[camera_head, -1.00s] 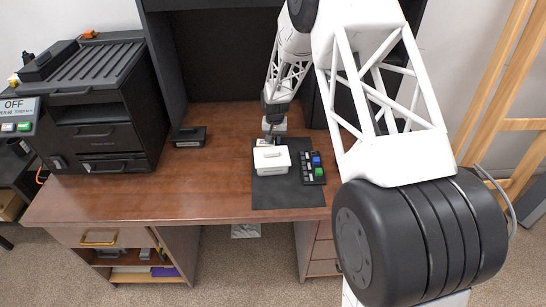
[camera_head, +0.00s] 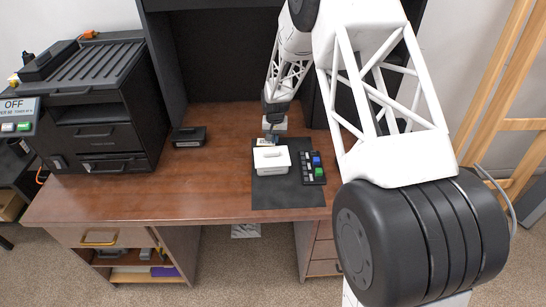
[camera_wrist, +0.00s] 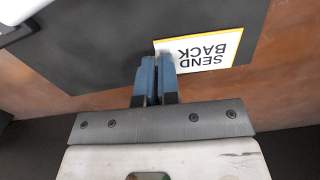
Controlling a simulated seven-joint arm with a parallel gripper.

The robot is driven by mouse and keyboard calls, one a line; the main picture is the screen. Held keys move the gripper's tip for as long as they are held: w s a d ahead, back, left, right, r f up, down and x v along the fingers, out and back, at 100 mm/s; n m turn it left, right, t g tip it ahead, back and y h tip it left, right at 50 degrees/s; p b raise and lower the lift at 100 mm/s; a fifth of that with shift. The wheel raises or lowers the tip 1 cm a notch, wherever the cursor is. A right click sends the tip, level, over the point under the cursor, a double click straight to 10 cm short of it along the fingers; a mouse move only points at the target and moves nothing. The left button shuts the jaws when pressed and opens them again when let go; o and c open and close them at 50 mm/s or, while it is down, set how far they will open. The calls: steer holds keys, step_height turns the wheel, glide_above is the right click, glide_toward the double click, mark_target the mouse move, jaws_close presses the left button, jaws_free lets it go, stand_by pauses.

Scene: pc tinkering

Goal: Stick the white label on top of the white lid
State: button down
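The white label (camera_wrist: 208,50) has a yellow border and reads "SEND BACK", upside down in the wrist view. It is near the mat's far edge, partly hidden by my gripper. My gripper (camera_wrist: 158,66) has blue fingers close together, their tips at the label's left edge. I cannot tell whether they pinch it. In the head view my gripper (camera_head: 271,137) points down just behind the white box, low over the label. The white lid (camera_head: 271,158) with its raised handle sits on this box on the black mat.
A black mat (camera_head: 285,192) lies on the brown desk (camera_head: 200,195). A dark tray with green and blue pieces (camera_head: 312,168) is right of the lid. A small black box (camera_head: 188,138) and a black printer (camera_head: 95,110) stand left.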

steer(key=shift+d+r, duration=0.25)
steer(key=shift+r, duration=0.55)
steer(key=shift+d+r, duration=0.2)
steer(key=shift+r, duration=0.55)
stand_by(0.9)
steer(key=shift+r, duration=0.15)
steer(key=shift+r, duration=2.4)
steer(key=shift+s, duration=0.1)
steer(key=s+a+r+n, duration=0.1)
steer(key=s+n, duration=0.1)
steer(key=n, duration=0.4)
steer(key=s+a+r+n, duration=0.1)
steer(key=s+r+n, duration=0.1)
steer(key=n, duration=0.4)
steer(key=s+a+r+n, duration=0.1)
steer(key=s+n, duration=0.3)
steer(key=n, duration=0.3)
steer(key=shift+s+a+r, duration=0.15)
steer(key=shift+a+r, duration=0.05)
steer(key=shift+a, duration=0.2)
steer(key=s+a+r+n, duration=0.2)
steer(key=s+n, duration=0.6)
steer(key=n, duration=1)
steer(key=shift+s+a+r+n, duration=0.2)
steer(key=shift+r+n, duration=0.1)
steer(key=shift+r, duration=0.25)
